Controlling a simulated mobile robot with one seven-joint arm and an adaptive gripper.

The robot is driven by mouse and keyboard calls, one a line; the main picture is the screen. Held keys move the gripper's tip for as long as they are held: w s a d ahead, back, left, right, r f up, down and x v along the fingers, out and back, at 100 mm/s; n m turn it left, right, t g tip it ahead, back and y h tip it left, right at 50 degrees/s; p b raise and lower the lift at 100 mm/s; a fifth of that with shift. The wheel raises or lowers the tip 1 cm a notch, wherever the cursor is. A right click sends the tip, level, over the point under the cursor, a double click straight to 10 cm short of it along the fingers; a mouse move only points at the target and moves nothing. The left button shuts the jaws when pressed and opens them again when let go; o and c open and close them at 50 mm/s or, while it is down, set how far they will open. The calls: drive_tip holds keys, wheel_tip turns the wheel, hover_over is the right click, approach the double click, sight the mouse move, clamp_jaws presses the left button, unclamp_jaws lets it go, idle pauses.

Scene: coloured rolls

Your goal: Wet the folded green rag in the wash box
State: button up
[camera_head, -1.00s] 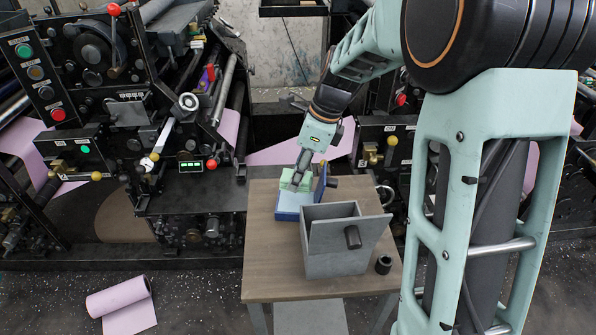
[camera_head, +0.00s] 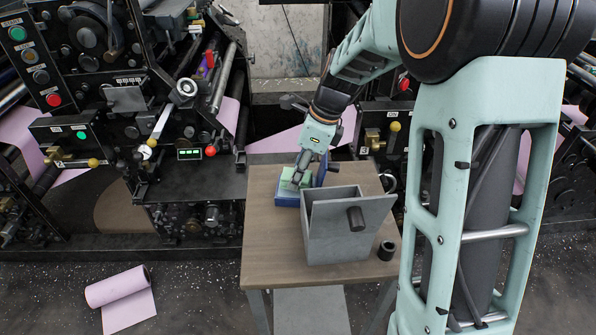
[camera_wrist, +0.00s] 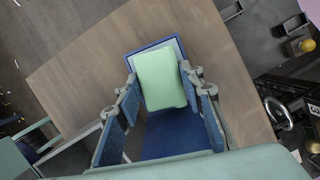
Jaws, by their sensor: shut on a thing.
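The folded green rag (camera_head: 288,174) is held between the fingers of my gripper (camera_head: 297,180), over the blue wash box (camera_head: 286,201) on the wooden table. In the wrist view the rag (camera_wrist: 159,78) is a pale green padded block between the fingertips. The wash box (camera_wrist: 137,57) shows there as a blue rim behind it and a blue surface in front. A blue upright panel stands at the box's right side in the head view. Whether the rag's underside touches anything in the box is hidden.
A grey open-topped box (camera_head: 338,233) with a dark round knob stands just right and in front of the wash box. A small dark cup (camera_head: 386,251) is by the table's right edge. The table's (camera_head: 272,262) front left is bare. Printing machinery stands behind.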

drive_tip(key=shift+s+f, duration=0.1)
drive_tip(key=shift+f, duration=0.5)
idle(1.8)
wheel_tip(320, 180, up, 7)
drive_tip(key=p, duration=0.6)
drive_tip(key=shift+r, duration=0.1)
